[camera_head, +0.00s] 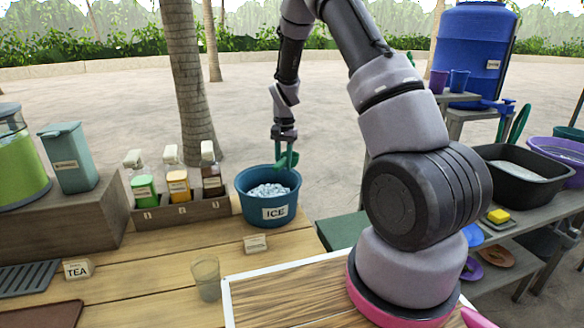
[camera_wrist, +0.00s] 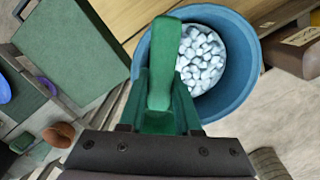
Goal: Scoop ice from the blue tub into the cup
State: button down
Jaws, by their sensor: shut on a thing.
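The blue tub (camera_head: 250,205) labelled ICE stands on the wooden table and holds several white ice cubes (camera_head: 268,190). It also shows in the wrist view (camera_wrist: 245,92), with the ice (camera_wrist: 202,58) inside. My gripper (camera_head: 285,140) is shut on a green scoop (camera_head: 288,157), just above the tub. In the wrist view the scoop (camera_wrist: 160,75) reaches from my gripper (camera_wrist: 165,135) over the tub's near rim and covers part of it. Whether the scoop holds ice is hidden. A clear cup (camera_head: 206,279) stands upright on the table, in front and left of the tub.
A rack (camera_head: 178,212) with several syrup bottles is left of the tub. A small card (camera_head: 256,244) stands before the tub, and a TEA card (camera_head: 77,269) at left. A bordered wooden board (camera_head: 285,292) lies right of the cup. A blue dispenser (camera_head: 468,52) stands at back right.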

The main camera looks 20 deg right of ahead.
jog(key=w+a+r+m, duration=0.3)
jog(key=w+a+m, duration=0.4)
jog(key=a+m, duration=0.35)
notch_tip(320, 180, down, 15)
jog(key=t+y, duration=0.1)
jog(key=y, duration=0.7)
jog(key=d, duration=0.6)
jog(key=a+r+h, duration=0.3)
jog(key=r+h, duration=0.4)
jog(key=r, duration=0.8)
jog(key=shift+a+r+m+h, duration=0.25)
jog(key=shift+a+m+h, duration=0.1)
jog(key=shift+h, duration=0.05)
dwell(0.3)
